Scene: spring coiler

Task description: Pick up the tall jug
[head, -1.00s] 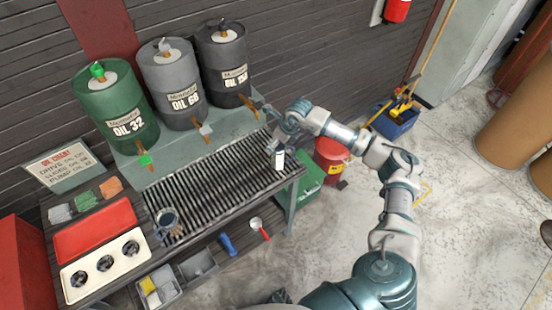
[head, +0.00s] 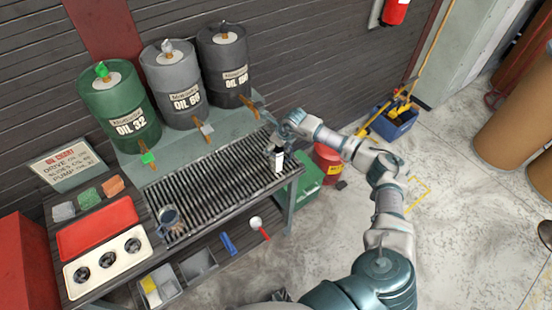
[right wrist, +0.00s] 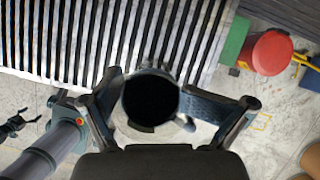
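The tall jug (head: 278,162) stands upright at the right end of the slatted bench top, pale below and dark near its top. In the right wrist view I look down into its round, dark mouth (right wrist: 151,99). My right gripper (head: 275,146) is lowered over the jug from above. In the right wrist view its two fingers are spread, one on each side of the jug; I cannot tell whether they touch it.
A smaller jug (head: 170,218) stands at the left of the grate (head: 215,185). Three oil drums (head: 172,85) with taps stand behind. A red bin (head: 328,160) and a green box (head: 309,180) are right of the bench. The grate between the jugs is clear.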

